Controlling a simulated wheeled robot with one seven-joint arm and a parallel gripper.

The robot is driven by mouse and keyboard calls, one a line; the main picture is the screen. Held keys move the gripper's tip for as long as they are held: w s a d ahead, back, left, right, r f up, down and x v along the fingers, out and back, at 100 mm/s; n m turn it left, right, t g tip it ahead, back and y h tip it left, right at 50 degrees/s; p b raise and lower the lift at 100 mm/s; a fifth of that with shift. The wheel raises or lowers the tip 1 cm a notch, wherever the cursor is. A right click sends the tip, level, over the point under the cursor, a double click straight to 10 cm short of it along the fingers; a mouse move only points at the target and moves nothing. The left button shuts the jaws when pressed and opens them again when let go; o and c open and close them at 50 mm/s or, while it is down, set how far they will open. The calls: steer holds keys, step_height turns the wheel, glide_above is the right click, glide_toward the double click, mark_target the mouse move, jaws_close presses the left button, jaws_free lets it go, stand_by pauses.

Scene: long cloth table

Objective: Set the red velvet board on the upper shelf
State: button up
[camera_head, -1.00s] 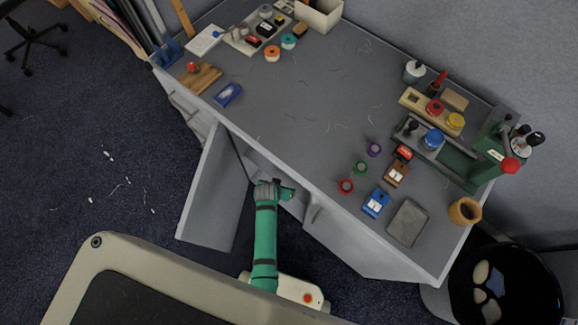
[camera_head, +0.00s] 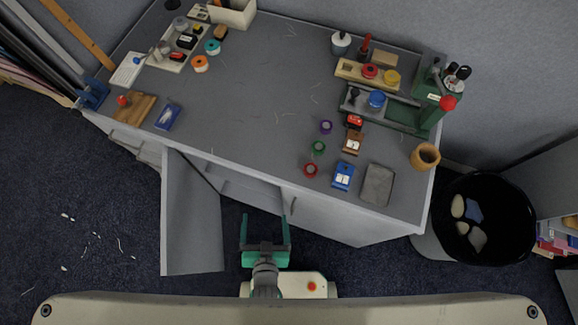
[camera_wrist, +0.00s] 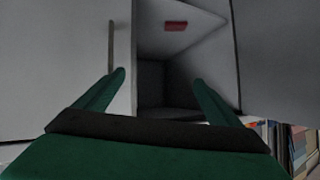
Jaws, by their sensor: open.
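My gripper (camera_head: 265,219) is open and empty in front of the open cabinet under the table, with both fingers pointing at the opening. In the wrist view its fingers (camera_wrist: 160,82) stand apart with nothing between them. A small flat red piece (camera_wrist: 176,25), likely the red velvet board, lies on a pale surface inside the cabinet, beyond the fingertips. The wrist picture seems turned over compared with the head view. A darker compartment (camera_wrist: 165,85) shows inside; I cannot tell surely which surface is the upper shelf. The red piece is hidden in the head view.
The open cabinet door (camera_head: 193,225) stands out to the left of my gripper; it shows on the right in the wrist view (camera_wrist: 278,50). A closed door (camera_head: 325,220) with a handle is to the right. The tabletop (camera_head: 260,100) carries many small items. A black bin (camera_head: 480,190) stands right.

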steer(key=s+d+r+t, duration=0.1)
steer(key=d+r, duration=0.3)
steer(key=r, duration=0.5)
steer(key=s+d+r+n+t+h, duration=0.1)
steer(key=s+d+r+t, duration=0.1)
steer(key=r, duration=0.7)
steer(key=shift+s+d+r+t, duration=0.3)
steer(key=shift+s+d, duration=0.55)
steer(key=shift+s, duration=0.25)
